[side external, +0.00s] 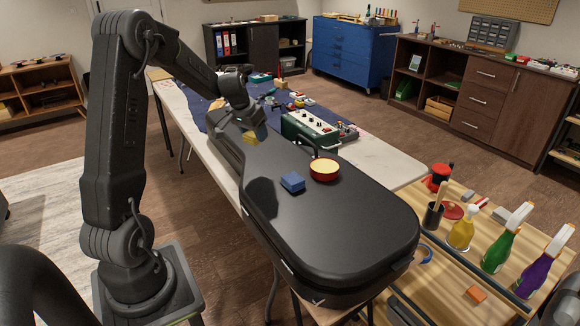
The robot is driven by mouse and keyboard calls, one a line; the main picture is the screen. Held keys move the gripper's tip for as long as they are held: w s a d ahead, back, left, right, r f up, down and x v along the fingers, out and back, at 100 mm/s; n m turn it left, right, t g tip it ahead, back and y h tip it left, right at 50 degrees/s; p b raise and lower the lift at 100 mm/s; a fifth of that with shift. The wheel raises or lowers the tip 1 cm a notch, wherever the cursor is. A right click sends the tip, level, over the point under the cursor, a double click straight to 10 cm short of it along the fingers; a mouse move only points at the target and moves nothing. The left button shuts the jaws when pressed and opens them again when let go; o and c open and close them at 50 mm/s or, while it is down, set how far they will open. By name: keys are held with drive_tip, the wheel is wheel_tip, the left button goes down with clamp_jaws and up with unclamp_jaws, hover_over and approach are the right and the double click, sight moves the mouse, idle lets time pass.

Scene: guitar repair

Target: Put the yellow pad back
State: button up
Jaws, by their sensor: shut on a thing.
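The yellow pad (249,138) is at the narrow end of the black guitar case (350,222). My gripper (257,131) is shut on the pad, and its fingers partly hide it. The pad is low over the case lid; I cannot tell whether it touches. A round red tin (324,169) with a pale yellow top stands on the case, to the right of and nearer than my gripper. A blue block (292,182) lies on the lid just left of the tin.
A green amplifier-like box (309,130) stands close right of my gripper on the long table. A wooden bench (455,268) at right holds a yellow bottle (461,233), green and purple spray bottles, and a dark cup (432,217).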

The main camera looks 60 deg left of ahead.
hover_over(292, 168)
drive_tip(key=s, duration=0.2)
drive_tip(key=f, duration=0.6)
drive_tip(key=shift+w+d+f, duration=0.1)
drive_tip(key=shift+w+d, duration=0.15)
drive_tip(key=shift+d, duration=0.1)
drive_tip(key=shift+f, duration=2)
drive_tip(key=shift+f, duration=0.2)
drive_tip(key=o, duration=1)
